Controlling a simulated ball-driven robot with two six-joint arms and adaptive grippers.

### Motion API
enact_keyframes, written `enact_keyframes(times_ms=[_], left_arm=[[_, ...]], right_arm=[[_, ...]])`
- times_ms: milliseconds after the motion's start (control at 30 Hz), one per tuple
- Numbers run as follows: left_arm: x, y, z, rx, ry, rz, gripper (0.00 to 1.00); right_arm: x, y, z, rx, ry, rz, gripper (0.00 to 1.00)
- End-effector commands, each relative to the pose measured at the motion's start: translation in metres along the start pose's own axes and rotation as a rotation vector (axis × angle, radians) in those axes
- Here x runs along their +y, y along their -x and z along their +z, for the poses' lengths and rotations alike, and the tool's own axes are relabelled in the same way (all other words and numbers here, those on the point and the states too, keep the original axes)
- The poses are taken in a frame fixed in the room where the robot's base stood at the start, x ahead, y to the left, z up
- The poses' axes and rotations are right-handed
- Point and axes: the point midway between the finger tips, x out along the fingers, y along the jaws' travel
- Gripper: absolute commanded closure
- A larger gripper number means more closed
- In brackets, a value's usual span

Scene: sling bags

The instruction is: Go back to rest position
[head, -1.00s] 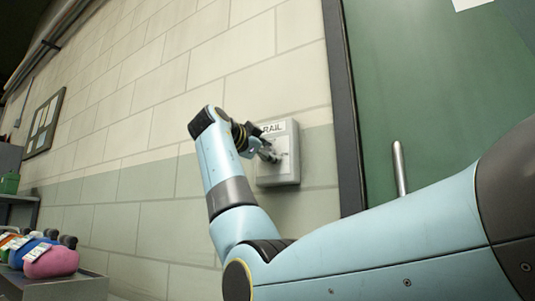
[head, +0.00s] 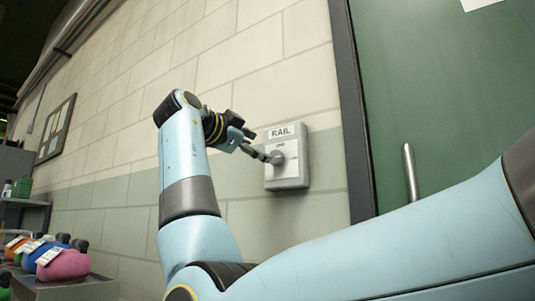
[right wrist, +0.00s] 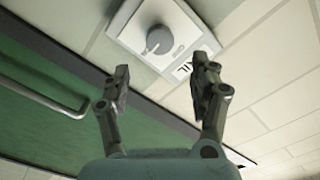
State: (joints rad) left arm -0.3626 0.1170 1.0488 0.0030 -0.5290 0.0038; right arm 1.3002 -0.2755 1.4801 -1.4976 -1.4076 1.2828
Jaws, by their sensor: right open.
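My right gripper (head: 262,145) is just left of the wall box labelled RAIL (head: 288,172) in the head view. The box is pale with a round grey knob (head: 277,158). In the right wrist view, my right gripper (right wrist: 160,90) has its two fingers wide apart with nothing between them. The box (right wrist: 188,35) and its knob (right wrist: 158,40) stand beyond the fingertips, with a visible gap. My left gripper is not in view.
A green door (head: 440,90) with a dark frame and upright metal handle (head: 410,172) is right of the box. Several coloured bags, one pink (head: 63,264), sit on a low grey surface (head: 85,287) at lower left. A framed board (head: 56,128) hangs on the block wall.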

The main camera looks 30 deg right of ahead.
Motion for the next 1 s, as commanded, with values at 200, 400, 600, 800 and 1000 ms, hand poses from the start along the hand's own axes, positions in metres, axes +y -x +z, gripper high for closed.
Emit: enact_keyframes(times_ms=[200,400,600,800,1000], left_arm=[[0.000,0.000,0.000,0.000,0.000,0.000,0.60],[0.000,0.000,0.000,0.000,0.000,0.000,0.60],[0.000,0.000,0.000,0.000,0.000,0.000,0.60],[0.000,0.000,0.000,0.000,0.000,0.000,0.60],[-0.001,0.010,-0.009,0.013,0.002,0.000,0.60]], right_arm=[[0.000,0.023,0.000,-0.001,-0.001,0.000,0.38],[0.000,0.025,0.000,0.001,0.000,0.001,0.38],[0.000,0.025,0.000,0.001,0.000,0.001,0.38],[0.001,0.025,0.001,0.000,0.002,0.001,0.38],[0.028,0.016,0.037,-0.013,0.094,0.032,0.38]])
